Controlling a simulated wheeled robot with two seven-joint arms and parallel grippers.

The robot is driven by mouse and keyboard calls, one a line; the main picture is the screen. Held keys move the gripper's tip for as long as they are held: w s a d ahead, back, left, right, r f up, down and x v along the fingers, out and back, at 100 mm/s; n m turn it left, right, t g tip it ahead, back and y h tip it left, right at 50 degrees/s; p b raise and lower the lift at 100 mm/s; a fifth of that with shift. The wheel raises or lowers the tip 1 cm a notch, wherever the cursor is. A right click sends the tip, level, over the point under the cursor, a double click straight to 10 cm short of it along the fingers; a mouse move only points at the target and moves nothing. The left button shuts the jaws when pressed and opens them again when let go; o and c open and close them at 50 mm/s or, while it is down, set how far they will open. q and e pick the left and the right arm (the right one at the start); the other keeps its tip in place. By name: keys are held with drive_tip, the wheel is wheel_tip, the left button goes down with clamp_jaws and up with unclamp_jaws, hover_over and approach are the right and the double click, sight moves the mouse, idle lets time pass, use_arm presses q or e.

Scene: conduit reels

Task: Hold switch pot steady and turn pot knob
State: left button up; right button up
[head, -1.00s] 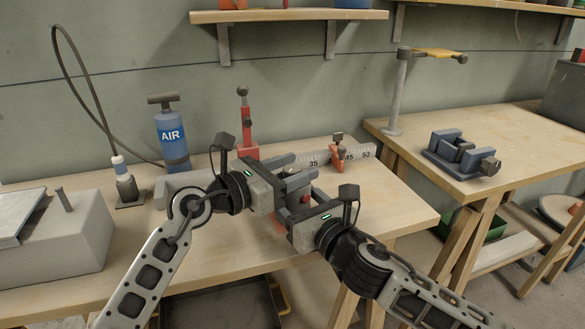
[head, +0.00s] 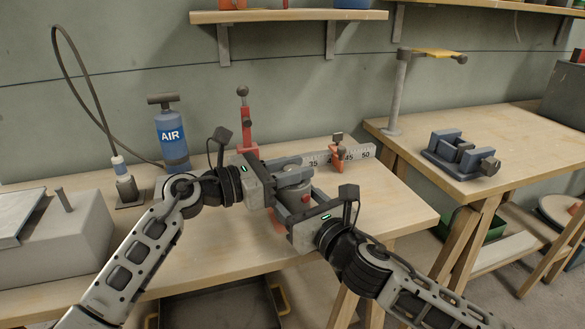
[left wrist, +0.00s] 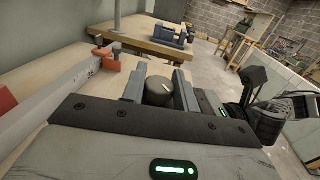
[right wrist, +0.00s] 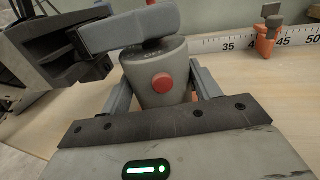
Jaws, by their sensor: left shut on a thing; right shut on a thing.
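The switch pot is a grey tapered body (right wrist: 148,92) with a red button (right wrist: 163,85) on its side and lettering near its top. In the head view the pot (head: 292,190) stands on the near table. My right gripper (head: 302,203) is shut on the pot's body, one finger on each side. The pot knob (left wrist: 158,92), dark and round with a pale mark, sits between the fingers of my left gripper (head: 292,166), which is shut on it from the left. In the right wrist view a left finger hides most of the knob.
A ruler rail (head: 362,153) with red clamps lies behind the pot. A red toggle post (head: 245,125), a blue AIR bottle (head: 172,140) and a grey block (head: 75,240) stand left. A blue vise (head: 461,155) sits on the right table. The near table's right end is clear.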

use_arm(q)
drive_tip(key=m+g+h, duration=0.1)
drive_tip(key=m+g, duration=0.1)
drive_tip(key=g, duration=0.1)
drive_tip(key=m+g, duration=0.2)
drive_tip(key=g, duration=0.2)
drive_tip(key=shift+w+m+h, duration=0.1)
drive_tip(key=shift+m+h, duration=0.3)
drive_tip(key=shift+f+m+g, duration=0.1)
drive_tip(key=shift+m+g, duration=0.9)
drive_tip(key=shift+g, duration=0.7)
drive_tip(key=o, duration=1)
drive_tip(key=shift+c, duration=0.2)
drive_tip(key=shift+a, duration=0.15)
drive_tip(key=w+a, duration=0.1)
drive_tip(key=a, duration=1)
drive_tip(key=shift+w+a, duration=0.3)
drive_tip(key=shift+a, duration=0.05)
